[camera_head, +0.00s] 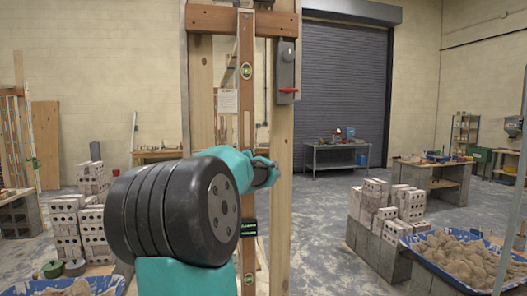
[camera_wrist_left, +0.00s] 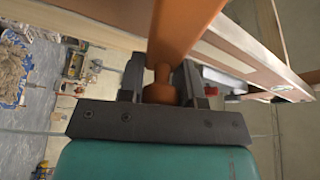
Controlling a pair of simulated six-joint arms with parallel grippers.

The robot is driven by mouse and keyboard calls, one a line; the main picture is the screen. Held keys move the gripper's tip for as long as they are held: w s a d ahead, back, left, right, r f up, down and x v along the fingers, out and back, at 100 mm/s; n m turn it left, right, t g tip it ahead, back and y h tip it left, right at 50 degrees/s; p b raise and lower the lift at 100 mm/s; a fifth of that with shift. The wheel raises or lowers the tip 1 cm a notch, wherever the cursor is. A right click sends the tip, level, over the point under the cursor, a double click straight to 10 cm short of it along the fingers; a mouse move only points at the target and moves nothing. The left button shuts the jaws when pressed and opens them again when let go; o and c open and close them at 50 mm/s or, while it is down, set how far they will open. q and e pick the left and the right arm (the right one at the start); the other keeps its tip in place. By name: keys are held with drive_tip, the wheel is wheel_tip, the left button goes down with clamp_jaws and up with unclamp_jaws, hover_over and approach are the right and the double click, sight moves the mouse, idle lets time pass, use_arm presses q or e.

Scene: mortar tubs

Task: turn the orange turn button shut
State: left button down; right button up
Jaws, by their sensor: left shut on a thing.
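The orange turn button (camera_wrist_left: 185,25) shows in the left wrist view as an orange bar running up from between my left gripper's fingers, with a rounded orange knob (camera_wrist_left: 160,88) at its near end. My left gripper (camera_wrist_left: 160,85) is shut on this knob. In the head view my left gripper (camera_head: 268,172) is at the wooden post frame, and my arm hides the turn button there. A brown spirit level (camera_head: 246,110) with green vials stands upright on the frame beside the gripper. My right gripper is not in view.
A grey switch box (camera_head: 286,70) with a red handle is on the right post (camera_head: 283,200). A wooden crossbar (camera_head: 210,18) spans the top. Concrete blocks (camera_head: 388,205) and a blue sand tub (camera_head: 465,262) stand at the right; more blocks stand at the left.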

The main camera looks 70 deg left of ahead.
use_arm(q)
drive_tip(key=shift+w+f+m+h, duration=0.25)
drive_tip(key=shift+f+m+h, duration=0.1)
drive_tip(key=shift+f+m, duration=0.9)
drive_tip(key=shift+w+f+m+h, duration=0.3)
drive_tip(key=shift+f+m, duration=0.55)
drive_tip(key=shift+f, duration=0.75)
drive_tip(key=shift+s+g, duration=0.1)
drive_tip(key=shift+g, duration=0.2)
drive_tip(key=c, duration=0.8)
unclamp_jaws()
drive_tip(key=shift+d, duration=0.1)
drive_tip(key=v, duration=1.7)
drive_tip(key=shift+s+d+r, duration=0.1)
drive_tip(key=shift+s, duration=0.05)
